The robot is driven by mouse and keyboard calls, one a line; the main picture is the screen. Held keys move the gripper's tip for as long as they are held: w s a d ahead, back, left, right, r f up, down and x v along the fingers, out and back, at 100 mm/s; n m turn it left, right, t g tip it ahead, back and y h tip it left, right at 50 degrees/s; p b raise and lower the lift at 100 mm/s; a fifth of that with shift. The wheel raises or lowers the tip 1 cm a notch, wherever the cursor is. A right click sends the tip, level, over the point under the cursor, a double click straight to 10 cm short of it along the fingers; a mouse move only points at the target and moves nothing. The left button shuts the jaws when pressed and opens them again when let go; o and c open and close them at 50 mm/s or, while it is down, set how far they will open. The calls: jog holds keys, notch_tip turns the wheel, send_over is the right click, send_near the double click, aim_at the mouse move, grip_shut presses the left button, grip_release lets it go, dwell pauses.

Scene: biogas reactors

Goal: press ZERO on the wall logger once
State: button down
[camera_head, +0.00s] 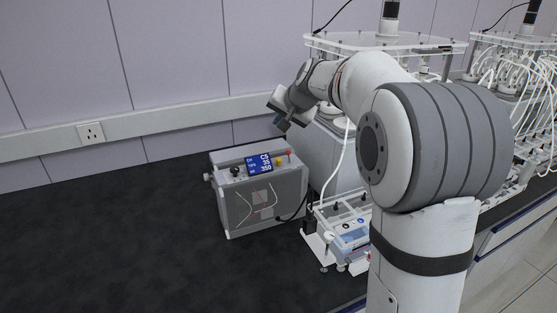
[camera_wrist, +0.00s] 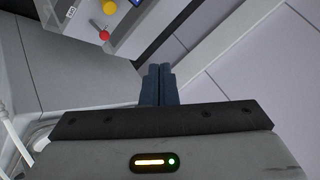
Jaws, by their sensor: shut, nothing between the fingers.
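A grey box with a blue display (camera_head: 259,163) stands on the dark bench near the wall; it may be the logger. Its top panel has a yellow knob (camera_head: 279,161), a red knob (camera_head: 289,153) and a dark knob. No ZERO label is legible. In the wrist view the yellow knob (camera_wrist: 109,7) and red knob (camera_wrist: 104,35) show at the upper left, with an edge of the display (camera_wrist: 136,2). My gripper (camera_head: 280,123) is above and behind the box's right end, apart from it. In the wrist view its fingers (camera_wrist: 157,72) are shut and empty.
A wall socket (camera_head: 90,133) sits in the wall rail at left. A clear-topped reactor rig (camera_head: 385,42) with tubes stands behind my arm. A small blue-and-white device (camera_head: 352,234) is right of the box. The bench at left (camera_head: 110,240) is clear.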

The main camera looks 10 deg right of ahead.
aim_at(279, 162)
jog(key=shift+f, duration=0.15)
notch_tip(279, 162, down, 9)
jog(key=b, duration=0.7)
jog(key=shift+r, duration=0.2)
dwell(1.5)
jog(key=shift+f+b, duration=0.4)
jog(key=shift+f+b, duration=0.75)
jog(key=shift+f, duration=0.15)
dwell(0.7)
jog(key=shift+r, duration=0.1)
jog(key=shift+r+p, duration=1)
jog(key=shift+r, duration=0.25)
